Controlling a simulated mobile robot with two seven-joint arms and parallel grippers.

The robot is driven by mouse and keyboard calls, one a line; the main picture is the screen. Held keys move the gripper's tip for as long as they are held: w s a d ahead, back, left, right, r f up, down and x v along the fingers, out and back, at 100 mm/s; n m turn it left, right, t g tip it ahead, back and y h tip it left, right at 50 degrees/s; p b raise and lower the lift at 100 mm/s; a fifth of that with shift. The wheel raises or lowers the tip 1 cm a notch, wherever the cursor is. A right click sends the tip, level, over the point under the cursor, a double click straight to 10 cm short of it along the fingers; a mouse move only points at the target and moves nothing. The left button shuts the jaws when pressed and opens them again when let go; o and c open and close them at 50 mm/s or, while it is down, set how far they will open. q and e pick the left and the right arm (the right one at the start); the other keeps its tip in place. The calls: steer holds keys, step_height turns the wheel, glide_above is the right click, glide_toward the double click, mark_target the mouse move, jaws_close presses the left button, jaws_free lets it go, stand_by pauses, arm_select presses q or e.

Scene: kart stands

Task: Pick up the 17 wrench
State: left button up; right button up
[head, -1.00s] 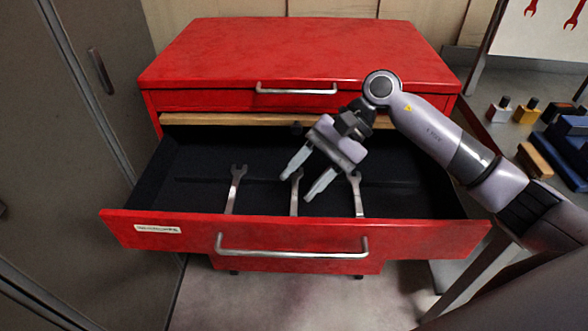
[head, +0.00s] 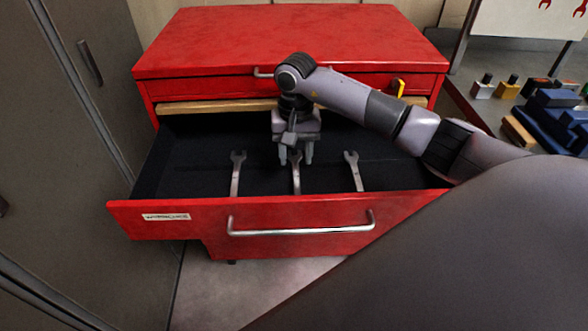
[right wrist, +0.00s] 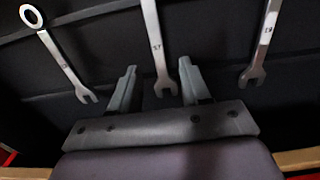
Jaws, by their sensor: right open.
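Three steel wrenches lie apart in the open drawer, open jaws towards the back: a left one (head: 236,175), a middle one (head: 297,178) and a right one (head: 354,172). My right gripper (head: 296,160) is open and empty, pointing down over the jaw end of the middle wrench. In the right wrist view the middle wrench (right wrist: 156,45) has its jaw between the two fingertips (right wrist: 160,72); I cannot tell the height gap. Small marks show on the shafts, but I cannot read which is 17. My left gripper is out of view.
The black-lined drawer has a red front (head: 300,213) with a silver handle (head: 302,228). The red cabinet top (head: 290,40) overhangs behind it. A grey locker (head: 70,150) stands at the left. A side bench at the right holds small bottles (head: 507,88) and blue items (head: 555,110).

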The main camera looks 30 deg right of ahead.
mark_target(296, 172)
step_height(296, 172, down, 4)
steer(key=shift+r, duration=0.25)
steer(key=shift+f, duration=0.25)
stand_by(0.5)
jaws_close()
